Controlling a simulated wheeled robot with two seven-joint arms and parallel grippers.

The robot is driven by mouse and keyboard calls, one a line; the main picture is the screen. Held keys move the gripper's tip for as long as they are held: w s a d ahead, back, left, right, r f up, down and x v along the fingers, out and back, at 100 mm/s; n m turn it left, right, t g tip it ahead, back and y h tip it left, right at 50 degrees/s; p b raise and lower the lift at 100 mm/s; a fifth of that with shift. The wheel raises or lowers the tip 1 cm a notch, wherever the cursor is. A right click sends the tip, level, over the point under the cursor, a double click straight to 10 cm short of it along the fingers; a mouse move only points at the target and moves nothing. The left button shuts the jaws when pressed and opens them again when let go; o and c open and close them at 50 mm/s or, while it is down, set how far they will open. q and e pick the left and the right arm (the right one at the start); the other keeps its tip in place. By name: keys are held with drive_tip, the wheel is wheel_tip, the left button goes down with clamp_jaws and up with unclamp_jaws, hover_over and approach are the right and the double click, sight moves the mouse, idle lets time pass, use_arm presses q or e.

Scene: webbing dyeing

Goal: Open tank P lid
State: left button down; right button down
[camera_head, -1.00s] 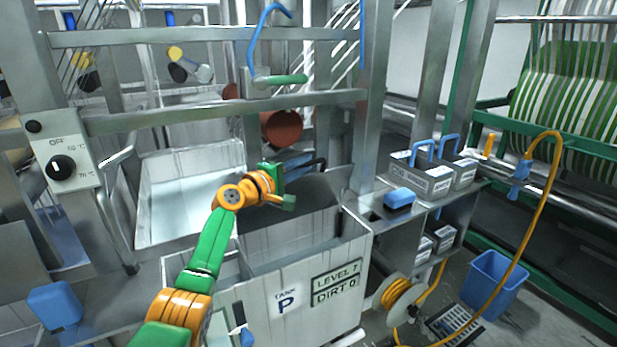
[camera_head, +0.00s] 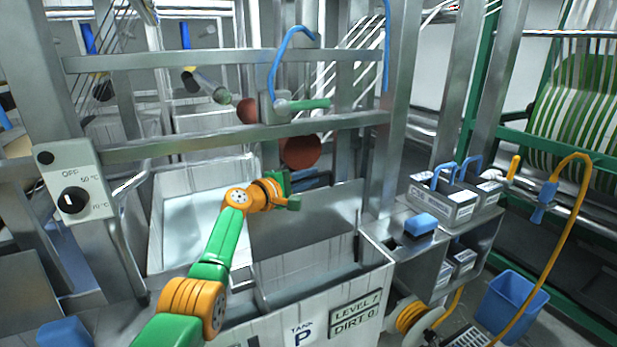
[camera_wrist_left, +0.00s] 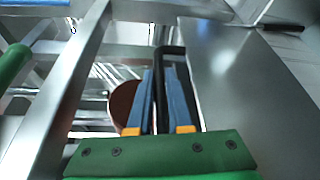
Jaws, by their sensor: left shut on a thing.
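Tank P (camera_head: 345,283) is the pale box at the bottom middle of the head view, with a "TANK P" label and a sign reading LEVEL 7, DIRT 0. Its top is open at the front, and I see into it. The grey metal lid (camera_head: 325,215) stands raised at the back of the opening; it also fills the right of the left wrist view (camera_wrist_left: 240,85). My left gripper (camera_head: 312,178) is at the lid's upper edge. In the left wrist view its blue fingers (camera_wrist_left: 163,95) are shut on the dark lid handle (camera_wrist_left: 170,52). My right gripper is not in view.
Metal crossbars (camera_head: 240,133) run above and behind my left gripper, with a dark red roller (camera_head: 300,152) close behind. A control box with a knob (camera_head: 75,190) is at left. A shelf with grey blue-handled boxes (camera_head: 443,203) stands right of the tank.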

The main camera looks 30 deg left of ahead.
use_arm(q)
drive_tip(key=c, duration=0.8)
unclamp_jaws()
drive_tip(key=shift+d, duration=0.1)
drive_tip(key=shift+c, duration=0.2)
drive_tip(key=shift+v, duration=0.8)
drive_tip(key=b+v, duration=0.1)
drive_tip(key=v, duration=0.4)
drive_tip(key=shift+s+b, duration=0.3)
drive_tip(key=shift+b, duration=0.05)
